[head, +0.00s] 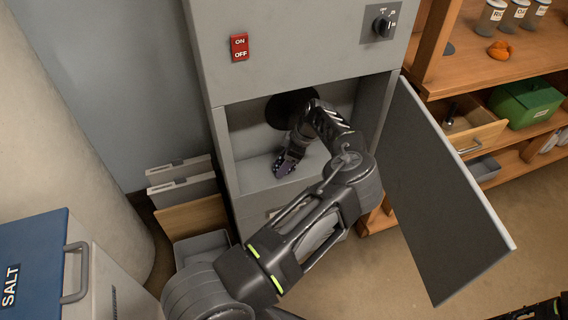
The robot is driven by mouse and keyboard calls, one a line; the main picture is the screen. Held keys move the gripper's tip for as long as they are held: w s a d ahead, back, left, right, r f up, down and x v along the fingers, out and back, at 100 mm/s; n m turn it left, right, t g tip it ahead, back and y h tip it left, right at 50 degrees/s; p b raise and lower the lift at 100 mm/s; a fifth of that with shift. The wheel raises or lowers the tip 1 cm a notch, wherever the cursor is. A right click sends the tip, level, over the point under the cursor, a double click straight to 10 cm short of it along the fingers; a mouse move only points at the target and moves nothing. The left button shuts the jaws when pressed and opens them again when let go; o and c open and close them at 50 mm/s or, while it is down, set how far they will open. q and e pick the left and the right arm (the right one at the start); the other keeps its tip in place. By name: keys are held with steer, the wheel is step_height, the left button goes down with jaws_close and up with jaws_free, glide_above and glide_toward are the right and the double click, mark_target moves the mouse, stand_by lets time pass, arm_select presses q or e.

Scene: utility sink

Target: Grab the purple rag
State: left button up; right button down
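My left arm reaches from the bottom of the head view into an open grey cabinet compartment (250,172). My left gripper (285,165) points down close to the compartment floor. A small dark purplish patch shows at its fingertips; I cannot tell whether it is the purple rag or part of the gripper. No other purple cloth shows. The gripper is small and dark, so I cannot tell whether it is open or shut. My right gripper is not clearly visible; only a dark piece shows at the bottom right corner.
The cabinet door (440,190) hangs open to the right. A dark round opening (287,106) is at the compartment's back. Right stand wooden shelves with jars, a green box (525,102) and an open drawer (470,128). A blue-lidded SALT bin (35,260) stands at lower left.

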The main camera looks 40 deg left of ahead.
mark_target(280, 162)
arm_select(q)
steer(key=c, duration=1)
steer(key=shift+r, duration=0.15)
steer(key=shift+r, duration=0.5)
step_height(280, 162, up, 2)
steer(key=shift+w+r, duration=0.1)
steer(key=s+d, duration=1)
steer(key=d, duration=0.4)
steer(key=shift+s+d, duration=0.2)
steer(key=shift+d, duration=0.2)
